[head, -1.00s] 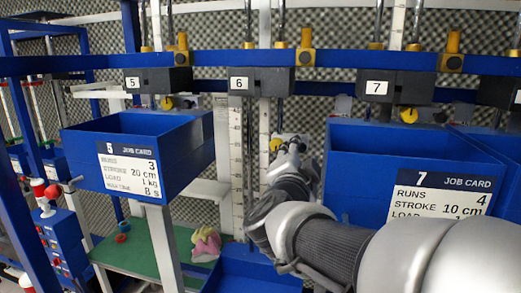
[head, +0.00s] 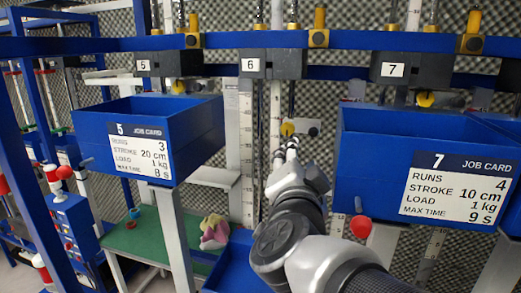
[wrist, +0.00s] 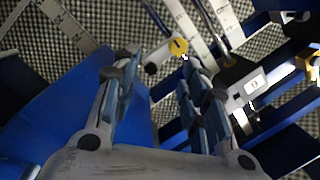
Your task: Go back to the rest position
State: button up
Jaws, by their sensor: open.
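My gripper (head: 288,152) is in the middle of the head view, at the end of my raised arm, between the bin of station 5 and the bin of station 7. In the wrist view its two fingers (wrist: 158,95) stand apart with nothing between them. A yellow round knob (head: 288,129) on a grey plate shows just beyond the fingertips. It also shows in the wrist view (wrist: 178,46), past the fingers. I cannot tell whether the fingertips touch it.
A blue bin with job card 5 (head: 185,113) is at left, and one with job card 7 (head: 375,125) at right. A lower blue bin (head: 232,262) lies under my arm. A pink and yellow cloth (head: 214,232) lies on the green bench (head: 150,240). A red knob (head: 361,226) is beneath bin 7.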

jog(key=s+a+f+n+g+y+b, duration=0.1)
jog(key=s+f+n+g+y+b, duration=0.15)
jog(key=f, duration=0.45)
jog(key=s+a+f+n+g+y+b, duration=0.1)
jog(key=s+f+n+y+b, duration=0.2)
jog(key=f, duration=0.4)
jog(key=s+a+f+n+g+y+b, duration=0.1)
jog(key=s+a+f+n+g+b, duration=0.2)
jog(key=f, duration=0.4)
jog(key=s+d+f+n+g+h+b, duration=0.1)
jog(key=s+d+f+g+b, duration=0.2)
jog(key=s+f, duration=0.5)
jog(key=s+d+f+n+g+h+b, duration=0.2)
jog(key=s+d+f+b, duration=0.4)
jog(key=s+f, duration=0.3)
notch_tip(320, 180, down, 3)
jog(key=shift+s+d+f+g, duration=0.1)
jog(key=shift+s+d+g, duration=0.05)
jog(key=shift+d+g, duration=0.6)
jog(key=shift+n+h, duration=0.25)
